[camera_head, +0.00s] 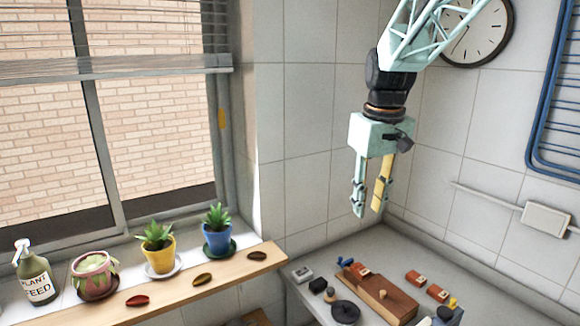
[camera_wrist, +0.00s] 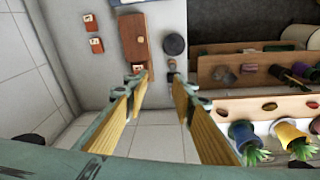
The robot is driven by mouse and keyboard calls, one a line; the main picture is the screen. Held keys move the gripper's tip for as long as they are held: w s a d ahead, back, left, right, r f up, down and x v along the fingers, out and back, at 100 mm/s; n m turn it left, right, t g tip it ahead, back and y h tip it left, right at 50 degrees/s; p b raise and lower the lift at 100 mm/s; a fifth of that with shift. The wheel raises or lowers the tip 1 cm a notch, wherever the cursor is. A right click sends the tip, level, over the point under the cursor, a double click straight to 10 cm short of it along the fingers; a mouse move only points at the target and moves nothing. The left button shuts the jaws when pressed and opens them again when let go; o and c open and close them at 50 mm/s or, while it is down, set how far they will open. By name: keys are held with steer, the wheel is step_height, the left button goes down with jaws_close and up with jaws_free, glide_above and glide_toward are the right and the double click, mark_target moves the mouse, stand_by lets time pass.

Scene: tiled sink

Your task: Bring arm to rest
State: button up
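My gripper (camera_head: 366,211) hangs from my pale green arm in the upper right of the head view, pointing down in the air above the counter. In the wrist view its two yellow-padded fingers (camera_wrist: 158,76) are spread apart with a clear gap and nothing between them. The gripper is well above the brown wooden block (camera_head: 376,297) on the counter and touches nothing. The wooden block also shows beyond the fingertips in the wrist view (camera_wrist: 134,42).
The counter (camera_head: 450,270) holds small red boxes and a black disc (camera_head: 345,311). A blue rack (camera_head: 541,90) hangs at right.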

steer(key=s+r+m+t+b, duration=0.1)
steer(key=s+r+b, duration=0.1)
steer(key=s, duration=1.3)
steer(key=s+r+m+t+b, duration=0.1)
steer(key=s+r+m, duration=0.1)
steer(key=s, duration=1.3)
steer(key=s+f+b, duration=0.1)
steer(key=s+f, duration=0.4)
steer(key=s, duration=0.7)
steer(key=shift+s+d+m, duration=0.3)
steer(key=shift+d+m, duration=0.05)
steer(key=shift+m, duration=0.05)
